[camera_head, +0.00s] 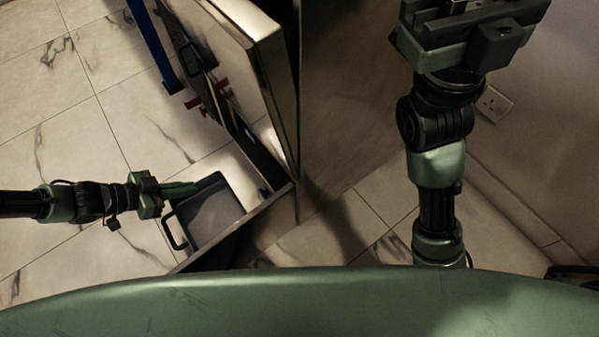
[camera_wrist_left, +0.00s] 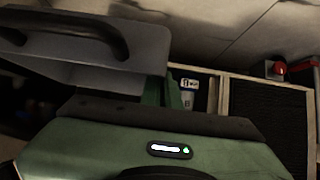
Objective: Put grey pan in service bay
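The grey pan (camera_head: 212,212) is a shallow square tray with a dark loop handle, over the open drawer-like bay (camera_head: 262,208) in the head view. In the left wrist view the pan (camera_wrist_left: 140,50) fills the upper left, handle on top. My left gripper (camera_head: 182,188) is at the pan's upper left edge; its green fingers (camera_wrist_left: 161,91) are close together with the pan's rim between them. Whether the pan touches the bay's floor cannot be seen. My right gripper (camera_head: 475,30) is at the top right, away from the pan, its fingertips not visible.
A tall panel (camera_head: 262,60) stands beyond the bay. A blue bar (camera_head: 152,45) and red parts (camera_head: 205,105) lie along its left side. The left wrist view shows dark compartments (camera_wrist_left: 268,110) and a red knob (camera_wrist_left: 276,69).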

